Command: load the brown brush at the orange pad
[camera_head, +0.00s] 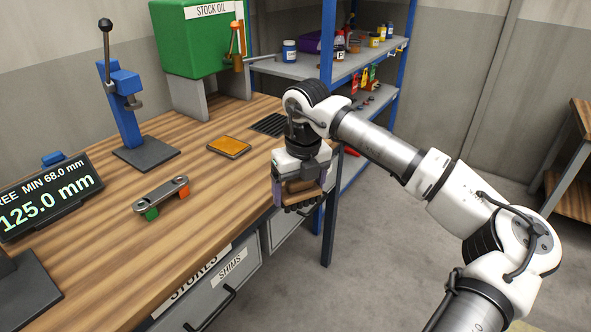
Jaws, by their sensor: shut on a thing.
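My gripper (299,186) points down just off the right edge of the workbench, in the middle of the head view. It is shut on the brown brush (302,187). The brush has a brown body with dark bristles facing down, partly hidden by the fingers. The orange pad (229,147) lies flat in a dark frame on the bench, to the left of and beyond my gripper. The brush and the pad are well apart.
A green stock oil tank (195,38) with an orange-handled tap stands behind the pad. A dark grille (270,124) lies right of it. A blue lever press (124,95), a metal link (161,198) and a display (48,200) reading 125.0 mm stand left. Shelves (330,62) hold bottles behind.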

